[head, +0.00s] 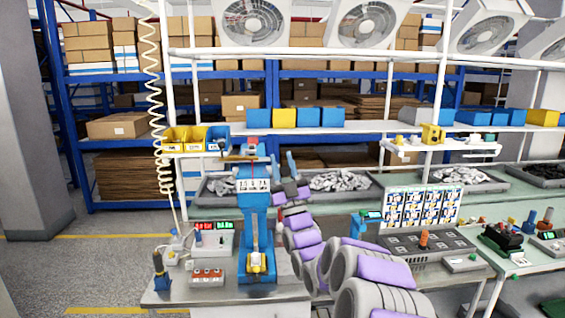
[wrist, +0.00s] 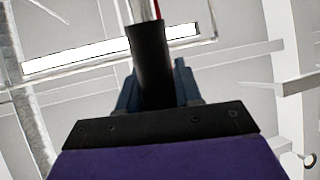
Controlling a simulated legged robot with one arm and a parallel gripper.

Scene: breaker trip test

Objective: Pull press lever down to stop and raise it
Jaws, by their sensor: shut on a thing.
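The blue press (head: 256,215) stands upright on the near workbench, left of my arm. A yellow part (head: 257,262) sits at its base. My gripper (head: 283,164) points upward at the right side of the press head, with its fingers on either side of the lever. In the wrist view the black lever grip (wrist: 153,62) stands between the fingers of my gripper (wrist: 157,88), which are shut on it. A thin light rod shows above the grip. In the head view the lever is mostly hidden by the fingers.
The workbench (head: 180,297) holds a red-display box (head: 212,238), a panel with red buttons (head: 207,276) and a dark upright tool (head: 160,271) left of the press. A coiled hose (head: 154,100) hangs at left.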

